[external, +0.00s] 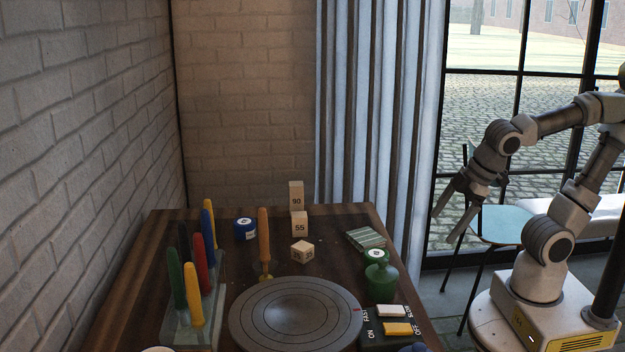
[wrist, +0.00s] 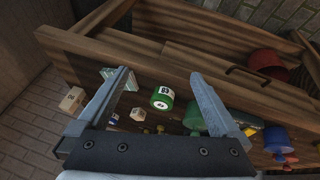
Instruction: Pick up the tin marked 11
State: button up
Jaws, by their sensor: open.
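Two tins show, and I cannot read an 11 on either. A green tin with a white label (external: 376,256) stands near the table's right edge, behind a green knobbed jar (external: 381,284). The green tin (wrist: 162,98) also shows in the wrist view, between my fingers in the picture, with a blurred two-digit mark. A blue tin with a white label (external: 246,229) stands at the back left of the table; its mark is too small to read. My gripper (external: 445,224) is open and empty, off the table's right side, apart from both tins.
Wooden blocks marked 90 (external: 296,194) and 55 (external: 299,224) stand at the back. A turntable (external: 295,315) fills the front middle. Upright coloured handles (external: 193,295) stand at left. A folded striped cloth (external: 366,239) lies behind the green tin. A switch box (external: 391,328) is at front right.

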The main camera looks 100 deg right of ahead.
jog(key=w+d+r+n+h+p, duration=0.35)
jog(key=w+d+n+p, duration=0.2)
jog(key=w, duration=0.35)
jog(key=w+d+r+n+h+p, duration=0.2)
jog(key=w+d+n+h+p, duration=0.3)
jog(key=w, duration=0.4)
jog(key=n+t+y+p, duration=0.2)
jog(key=n+t+p, duration=0.4)
jog(key=n, duration=1)
send_near(253, 225)
jog(key=shift+m, duration=0.25)
jog(key=v, duration=0.6)
jog(key=shift+w+d+r, duration=0.1)
jog(key=shift+r, duration=0.15)
jog(key=shift+w+f, duration=0.2)
jog(key=shift+f, duration=0.05)
jog(key=b+x, duration=0.2)
jog(key=x, duration=1.5)
jog(key=shift+d+f, duration=0.1)
jog(key=shift+f, duration=0.1)
jog(key=c, duration=1.5)
jog(key=shift+r, duration=0.15)
